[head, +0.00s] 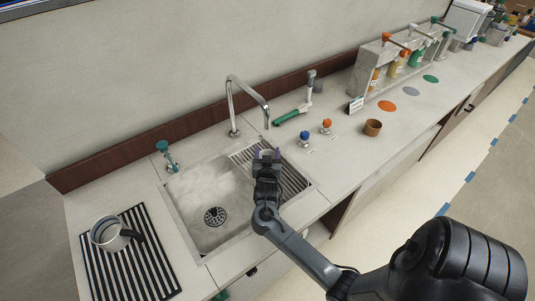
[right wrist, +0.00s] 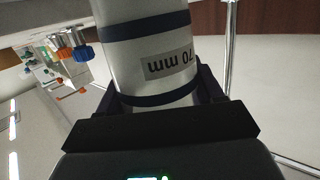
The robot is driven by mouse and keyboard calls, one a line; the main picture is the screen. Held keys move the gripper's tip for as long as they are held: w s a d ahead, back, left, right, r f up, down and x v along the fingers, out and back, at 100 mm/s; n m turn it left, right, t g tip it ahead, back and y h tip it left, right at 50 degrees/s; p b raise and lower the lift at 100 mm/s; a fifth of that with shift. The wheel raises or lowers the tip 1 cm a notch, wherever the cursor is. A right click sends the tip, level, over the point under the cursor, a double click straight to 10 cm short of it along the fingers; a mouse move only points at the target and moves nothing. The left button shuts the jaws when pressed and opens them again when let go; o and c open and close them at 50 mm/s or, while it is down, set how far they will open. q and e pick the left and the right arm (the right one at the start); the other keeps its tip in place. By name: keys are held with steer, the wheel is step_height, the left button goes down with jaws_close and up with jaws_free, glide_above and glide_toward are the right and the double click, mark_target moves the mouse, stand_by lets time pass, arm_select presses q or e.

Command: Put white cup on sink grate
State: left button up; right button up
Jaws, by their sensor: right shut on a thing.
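The white cup (right wrist: 128,68), a pale cylinder with dark blue bands and a "70 mm" label, fills the middle of the right wrist view. My right gripper (head: 266,154) is shut on it, with a dark finger on each side. In the head view the cup is mostly hidden between the fingers. The sink grate (head: 292,181), a set of dark slats, covers the far right part of the sink. The gripper and cup appear over the grate; I cannot tell whether the cup touches it. My left gripper is not in view.
A curved faucet (head: 249,96) stands behind the sink (head: 195,225). A brown cup (head: 372,127), blue knob (head: 304,139) and orange knob (head: 326,126) stand to the right. A metal pitcher (head: 106,233) sits on the striped mat (head: 140,270) at left.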

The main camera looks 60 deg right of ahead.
steer(key=shift+f, duration=0.1)
steer(key=o, duration=1.1)
steer(key=shift+v, duration=6)
